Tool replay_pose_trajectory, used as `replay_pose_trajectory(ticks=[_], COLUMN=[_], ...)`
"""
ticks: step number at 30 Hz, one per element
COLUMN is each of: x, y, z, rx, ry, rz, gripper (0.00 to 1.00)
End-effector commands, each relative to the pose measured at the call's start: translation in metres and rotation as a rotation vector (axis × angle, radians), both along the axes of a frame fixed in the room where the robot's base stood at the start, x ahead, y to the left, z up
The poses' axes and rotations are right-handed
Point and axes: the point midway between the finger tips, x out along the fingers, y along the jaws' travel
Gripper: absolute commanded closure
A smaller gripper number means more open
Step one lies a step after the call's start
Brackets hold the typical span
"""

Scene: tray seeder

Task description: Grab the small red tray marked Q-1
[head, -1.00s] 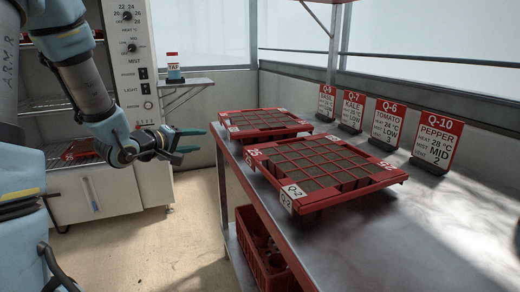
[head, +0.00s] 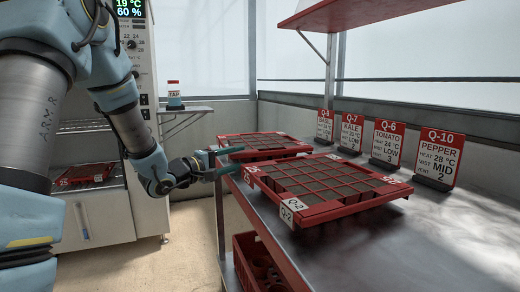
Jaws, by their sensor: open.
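Two red gridded trays filled with dark soil sit on the metal bench. The nearer tray (head: 342,208) bears white tags reading Q-2. The farther tray (head: 287,143) sits behind it, and I cannot read a Q-1 mark on it; its near left corner is partly covered by my gripper. My gripper (head: 229,161) is open and empty, with teal fingers pointing right. In the picture it lies at the left of both trays, over the bench's left edge. I cannot tell whether it touches either tray.
Signs Q-7 (head: 351,133), Q-6 (head: 386,143) and Q-10 (head: 436,158) stand along the bench's back. A red crate (head: 244,262) is below the bench (head: 420,240). A cabinet (head: 100,217) at left holds another red tray (head: 84,174). A TAF bottle (head: 174,97) stands on a shelf.

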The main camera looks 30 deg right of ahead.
Motion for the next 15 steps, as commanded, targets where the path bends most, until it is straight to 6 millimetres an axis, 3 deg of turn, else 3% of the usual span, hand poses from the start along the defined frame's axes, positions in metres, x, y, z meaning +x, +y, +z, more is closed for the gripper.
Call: replay_pose_trajectory(ticks=[6,15], x=[0.005,0.007], y=[-0.032,-0.038], z=[0.003,0.004], rx=[-0.001,0.0], ry=[-0.002,-0.001], rz=[-0.001,0.001], gripper=[0.5,0.52])
